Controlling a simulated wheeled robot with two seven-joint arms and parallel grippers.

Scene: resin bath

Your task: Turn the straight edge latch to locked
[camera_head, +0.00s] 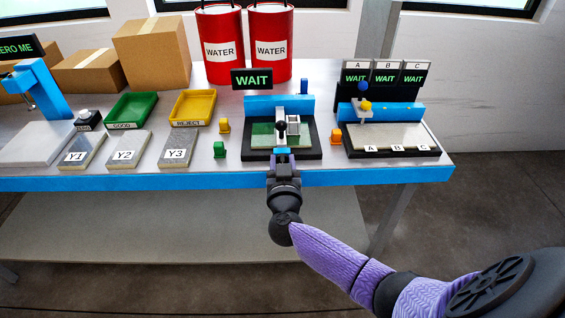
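No part is labelled as the straight edge latch. The middle station (310,152) is a black base with a blue block at the back, a green plate (262,133) and a pale upright part (293,126). A small dark knob (281,126) stands at its front middle and may be the latch; whether it is locked I cannot tell. My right gripper (282,155) is at the front edge of this station, just below the knob in the picture. A small blue part shows at its tips. Its finger gap is too small to read. My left gripper is out of view.
A WAIT sign (252,79) stands behind the station. To the right is a station (434,152) marked A, B, C with blue and yellow knobs.

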